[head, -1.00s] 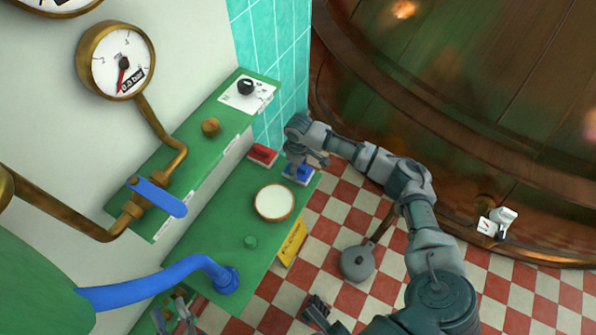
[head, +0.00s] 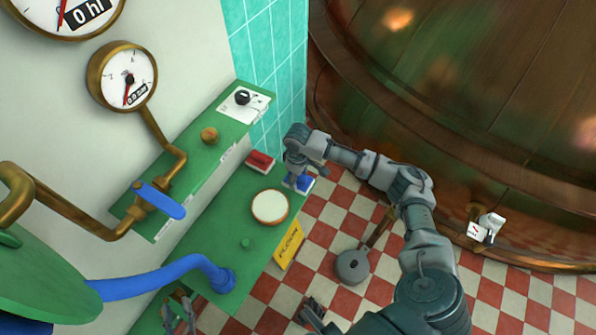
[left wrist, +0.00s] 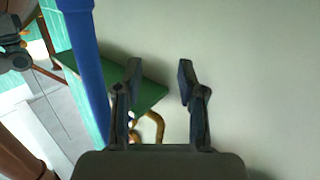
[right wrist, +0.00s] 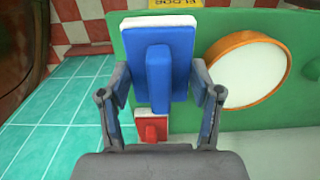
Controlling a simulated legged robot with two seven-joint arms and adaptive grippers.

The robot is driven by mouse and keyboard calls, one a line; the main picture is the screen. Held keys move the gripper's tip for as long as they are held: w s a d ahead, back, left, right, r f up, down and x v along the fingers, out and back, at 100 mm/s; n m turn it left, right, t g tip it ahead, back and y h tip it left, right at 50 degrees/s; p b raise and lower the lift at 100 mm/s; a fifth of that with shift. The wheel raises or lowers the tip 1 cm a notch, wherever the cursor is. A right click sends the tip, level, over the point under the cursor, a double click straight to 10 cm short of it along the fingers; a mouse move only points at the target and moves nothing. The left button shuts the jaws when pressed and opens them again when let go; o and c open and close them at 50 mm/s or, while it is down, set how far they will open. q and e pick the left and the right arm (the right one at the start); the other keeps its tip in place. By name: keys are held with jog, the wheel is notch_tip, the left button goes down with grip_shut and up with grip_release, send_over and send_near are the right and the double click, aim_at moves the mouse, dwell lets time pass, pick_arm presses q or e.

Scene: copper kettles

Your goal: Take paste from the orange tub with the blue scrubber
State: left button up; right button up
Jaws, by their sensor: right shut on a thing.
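The blue scrubber (head: 304,184) is at the far right corner of the green bench, with my right gripper (head: 296,178) shut on it. In the right wrist view its blue handle (right wrist: 158,80) stands between the fingers (right wrist: 164,92), with a white pad edge behind. I cannot tell whether it touches the bench. The orange tub (head: 270,224), round and filled with white paste, stands on the bench nearer than the scrubber; its orange rim shows in the right wrist view (right wrist: 238,41), right of the scrubber and apart from it. My left gripper (left wrist: 158,75) is open and empty, near the bench's near end.
A red scrubber (head: 260,162) lies by the wall behind the tub. A green knob (head: 246,244) and a blue pipe (head: 170,270) are on the near bench. A ledge with a blue lever (head: 160,200) runs above.

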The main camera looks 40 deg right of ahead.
aim_at(305, 194)
jog(key=s, duration=0.1)
jog(key=s+a+p, duration=0.1)
jog(key=s, duration=0.1)
jog(key=s+r, duration=0.1)
jog(key=s, duration=0.1)
jog(key=shift+s+a+p, duration=0.15)
jog(key=shift+s+p, duration=0.1)
jog(key=shift+p, duration=0.15)
pick_arm(q)
jog(key=s+a+f+g+y+p, duration=0.1)
jog(key=s+a+f+g+y, duration=0.1)
jog(key=s+f+g, duration=0.5)
jog(key=shift+s+a+f+g+p, duration=0.35)
jog(key=shift+a+f+g, duration=0.25)
jog(key=shift+a+f, duration=0.25)
pick_arm(e)
jog(key=s+a, duration=0.1)
jog(key=s, duration=0.5)
jog(key=shift+a, duration=0.3)
pick_arm(q)
jog(key=shift+d, duration=0.1)
pick_arm(e)
jog(key=shift+s, duration=0.1)
